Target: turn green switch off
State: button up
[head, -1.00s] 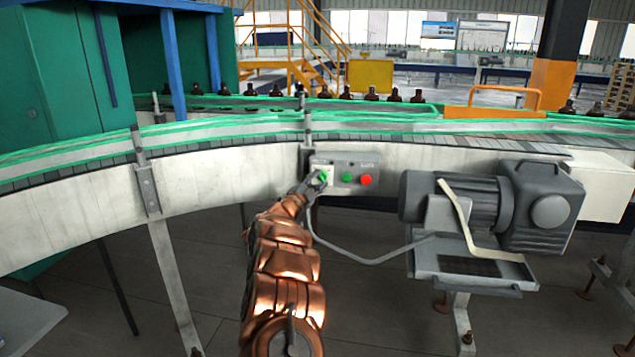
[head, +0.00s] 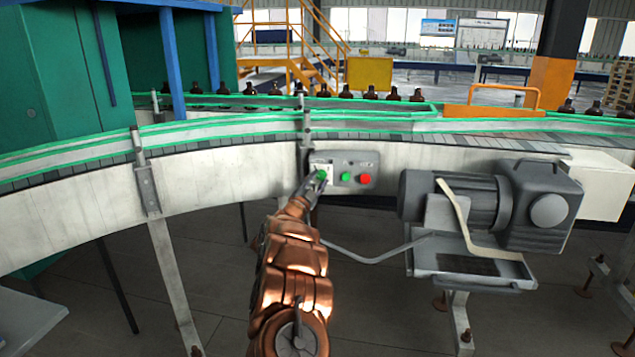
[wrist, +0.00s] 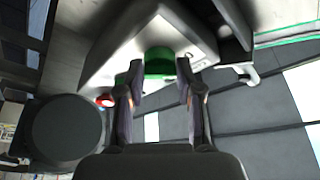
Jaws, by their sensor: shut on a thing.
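The green switch (head: 322,174) is a round green knob on a white plate at the left end of a grey control box (head: 355,160) on the conveyor's side. In the wrist view the green switch (wrist: 159,60) sits between the two dark fingertips. My gripper (head: 316,184) is at the switch and, in the wrist view (wrist: 160,76), shut on it, one finger on each side. The gripper partly covers the switch in the head view. The switch's exact angle cannot be told.
A green button (head: 346,177) and a red button (head: 365,179) are on the box to the right. A grey motor (head: 455,200) stands farther right. The conveyor (head: 230,170) with green rails runs above and behind. Amber bottles (head: 371,93) stand in a row at the back.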

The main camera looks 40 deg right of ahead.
jog(key=o, duration=1.2)
jog(key=shift+c, duration=0.2)
jog(key=v, duration=1.2)
jog(key=shift+w, duration=0.1)
